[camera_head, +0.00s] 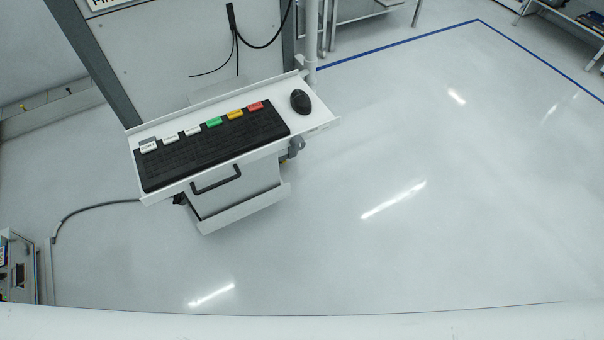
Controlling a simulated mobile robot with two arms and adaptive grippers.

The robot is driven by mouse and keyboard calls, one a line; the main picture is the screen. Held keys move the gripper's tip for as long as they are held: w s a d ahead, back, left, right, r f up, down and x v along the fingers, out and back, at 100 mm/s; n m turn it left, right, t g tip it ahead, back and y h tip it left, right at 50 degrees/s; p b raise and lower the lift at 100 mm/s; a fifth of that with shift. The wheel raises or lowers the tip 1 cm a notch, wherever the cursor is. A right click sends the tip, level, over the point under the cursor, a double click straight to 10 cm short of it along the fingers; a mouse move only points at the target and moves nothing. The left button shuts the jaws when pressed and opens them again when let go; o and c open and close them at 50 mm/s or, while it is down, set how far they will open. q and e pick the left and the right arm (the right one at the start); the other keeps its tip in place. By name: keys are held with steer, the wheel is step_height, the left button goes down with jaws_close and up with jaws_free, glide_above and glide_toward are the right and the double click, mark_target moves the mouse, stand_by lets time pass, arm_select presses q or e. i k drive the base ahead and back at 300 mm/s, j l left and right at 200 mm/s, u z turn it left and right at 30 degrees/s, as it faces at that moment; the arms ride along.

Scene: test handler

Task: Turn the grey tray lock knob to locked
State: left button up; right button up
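A white keyboard tray (322,117) juts from the front of the handler cabinet. A small grey knob (297,143) shows under the tray's right edge, partly hidden by the tray. It is too small for me to tell which way it is turned or to read any mark on it. A bit of yellow shows just below it. Neither of my grippers is in view.
A black keyboard (215,155) with coloured tabs and a black mouse (300,101) rest on the tray. A black handle (216,182) and a white lower shelf (245,208) are below. A cable (95,207) lies at left. The floor to the right is clear.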

mark_target(297, 143)
steer(key=u, duration=0.4)
steer(key=k+u, duration=0.1)
steer(key=u, duration=0.35)
steer(key=j+u, duration=0.1)
steer(key=u, duration=0.3)
steer(key=k+u, duration=0.1)
steer(key=u, duration=0.35)
steer(key=l+u, duration=1.25)
steer(key=k+l+u, duration=0.15)
steer(key=l+u, duration=0.25)
